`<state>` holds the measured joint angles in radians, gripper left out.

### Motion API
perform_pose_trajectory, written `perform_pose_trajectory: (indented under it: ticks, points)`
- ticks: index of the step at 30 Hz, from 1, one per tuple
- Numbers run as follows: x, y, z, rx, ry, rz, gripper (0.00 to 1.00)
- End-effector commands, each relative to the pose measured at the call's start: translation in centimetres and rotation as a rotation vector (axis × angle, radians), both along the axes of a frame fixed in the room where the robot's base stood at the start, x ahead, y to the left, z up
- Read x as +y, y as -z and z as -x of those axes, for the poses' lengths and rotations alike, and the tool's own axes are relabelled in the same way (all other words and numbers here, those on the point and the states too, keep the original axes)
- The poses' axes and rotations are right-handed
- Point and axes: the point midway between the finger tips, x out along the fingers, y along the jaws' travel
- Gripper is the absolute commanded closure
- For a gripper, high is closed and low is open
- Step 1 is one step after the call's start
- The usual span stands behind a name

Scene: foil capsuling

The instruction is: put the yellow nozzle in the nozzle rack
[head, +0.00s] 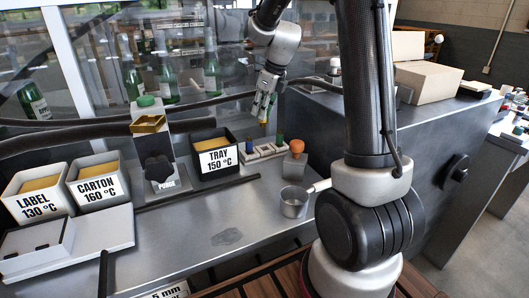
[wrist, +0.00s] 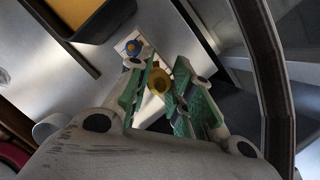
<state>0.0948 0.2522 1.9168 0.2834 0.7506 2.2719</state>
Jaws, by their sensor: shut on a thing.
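My gripper (head: 265,106) is shut on the yellow nozzle (head: 263,122) and holds it above the nozzle rack. In the wrist view the yellow nozzle (wrist: 158,79) sits between the green finger pads of my gripper (wrist: 162,92). The pale nozzle rack (head: 263,153) stands on the steel bench with a blue nozzle (head: 249,147) at its left and a green nozzle (head: 280,140) at its right. The wrist view shows part of the rack (wrist: 124,43) and the blue nozzle (wrist: 133,46); my gripper hides the rest.
The black TRAY bin (head: 216,160) stands just left of the rack. A grey block with an orange knob (head: 297,146) is close on the right. A metal cup (head: 293,203) stands in front. The LABEL bin (head: 36,196) and CARTON bin (head: 97,187) are at the left.

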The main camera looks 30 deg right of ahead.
Motion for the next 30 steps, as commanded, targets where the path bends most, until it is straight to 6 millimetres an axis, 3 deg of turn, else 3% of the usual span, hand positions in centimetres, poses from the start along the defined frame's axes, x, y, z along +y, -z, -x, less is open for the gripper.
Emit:
perform_pose_trajectory:
  ticks: [5,15,26,30]
  points:
    - [-0.5,-0.1,0.4,0.001,0.164,0.0,0.98]
    - [-0.6,5.4,0.4,0.004,0.196,-0.001,0.98]
    - [-0.7,9.5,0.5,0.005,0.194,0.0,0.98]
    - [-0.7,9.7,0.4,0.001,0.195,0.0,0.98]
